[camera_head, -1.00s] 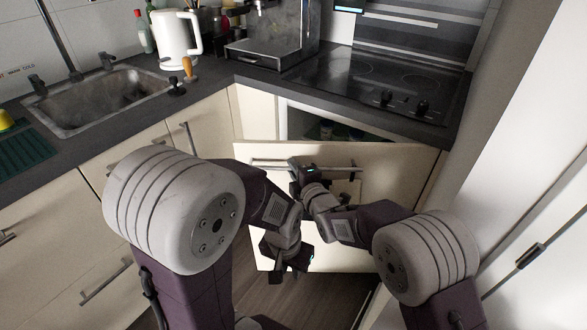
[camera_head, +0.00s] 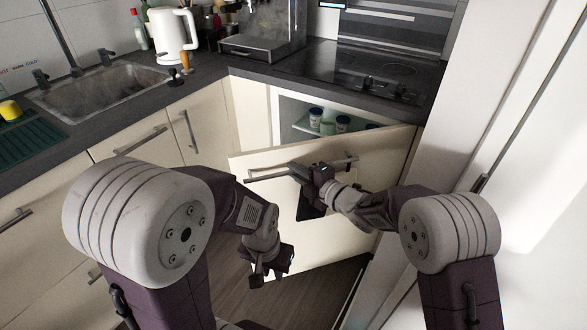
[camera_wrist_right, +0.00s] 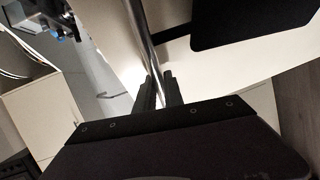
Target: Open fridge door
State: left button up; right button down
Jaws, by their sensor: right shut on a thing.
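The fridge door (camera_head: 345,228) is a cream panel below the cooktop, standing partly open. A metal bar handle (camera_head: 268,174) runs across its upper part. My right gripper (camera_head: 296,172) is shut on this handle; in the right wrist view the fingers (camera_wrist_right: 159,92) close around the handle bar (camera_wrist_right: 143,38). Behind the door the fridge interior (camera_head: 292,108) shows a shelf with several small jars (camera_head: 315,118). My left gripper (camera_head: 266,276) hangs low in front of the door, apart from the handle; its fingers are too small and dark to judge.
The dark countertop (camera_head: 215,72) above holds a sink (camera_head: 100,95), a white kettle (camera_head: 174,36), a coffee machine (camera_head: 262,28) and a cooktop (camera_head: 375,72). Cream cabinets with bar handles stand at left. A white panel (camera_head: 535,150) bounds the right side. Floor shows below the door.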

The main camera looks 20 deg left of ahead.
jog(key=c, duration=1.5)
grip_release()
jog(key=shift+o, duration=0.2)
